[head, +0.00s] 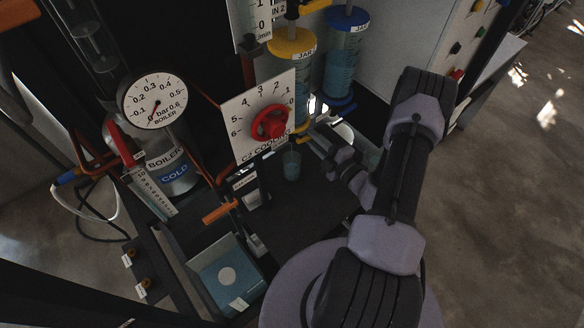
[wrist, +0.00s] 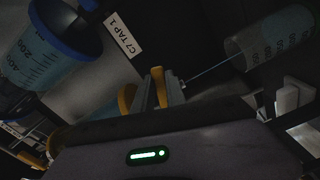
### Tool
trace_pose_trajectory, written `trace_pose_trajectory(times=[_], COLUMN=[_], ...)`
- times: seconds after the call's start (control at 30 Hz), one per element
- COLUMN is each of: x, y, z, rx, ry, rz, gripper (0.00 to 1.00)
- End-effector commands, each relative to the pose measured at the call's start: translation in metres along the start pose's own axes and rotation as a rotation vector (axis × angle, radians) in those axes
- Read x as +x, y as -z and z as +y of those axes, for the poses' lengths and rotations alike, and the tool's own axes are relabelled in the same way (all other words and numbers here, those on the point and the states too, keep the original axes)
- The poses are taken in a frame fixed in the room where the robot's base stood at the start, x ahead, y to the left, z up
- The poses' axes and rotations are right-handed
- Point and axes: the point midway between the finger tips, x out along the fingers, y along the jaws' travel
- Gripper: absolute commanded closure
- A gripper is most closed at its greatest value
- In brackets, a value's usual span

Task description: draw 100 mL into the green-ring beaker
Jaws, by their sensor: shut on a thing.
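A clear graduated beaker (head: 291,163) stands on the dark bench below the jars; it also shows at the upper right of the wrist view (wrist: 268,40). No green ring can be made out on it, and its level cannot be read. The yellow-banded jar (head: 292,48) holds bluish liquid. My gripper (wrist: 158,90) is shut on what looks like the yellow tap handle (wrist: 126,98), near the label "C7 TAP 1" (wrist: 123,35). A thin pale stream (wrist: 210,69) runs from the tap toward the beaker's mouth. My gripper mostly hides the tap.
A blue-banded jar (head: 345,45) stands right of the yellow one. A cooling panel with a red knob (head: 270,122) and a boiler gauge (head: 153,101) are to the left. A blue-lined tray (head: 212,275) and an orange handle (head: 220,212) are in front.

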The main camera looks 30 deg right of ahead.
Motion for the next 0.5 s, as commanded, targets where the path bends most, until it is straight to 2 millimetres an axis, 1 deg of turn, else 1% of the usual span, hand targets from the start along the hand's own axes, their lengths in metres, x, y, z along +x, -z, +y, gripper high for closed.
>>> trace_pose_trajectory(times=[0.1, 0.13, 0.17, 0.2, 0.27, 0.5], x=[0.0001, 0.0001, 0.0, 0.0, 0.0, -0.0001], y=[0.003, 0.0035, 0.0034, 0.0032, 0.0031, 0.0026], z=[0.0122, 0.0139, 0.013, 0.0128, 0.0128, 0.0129], rx=[-0.286, -0.339, -0.329, -0.326, -0.325, -0.323], ry=[0.002, 0.002, 0.002, 0.002, 0.002, 0.001], rz=[0.003, 0.003, 0.003, 0.003, 0.002, 0.001], gripper=[1.0, 1.0, 0.78, 0.7, 0.58, 0.58])
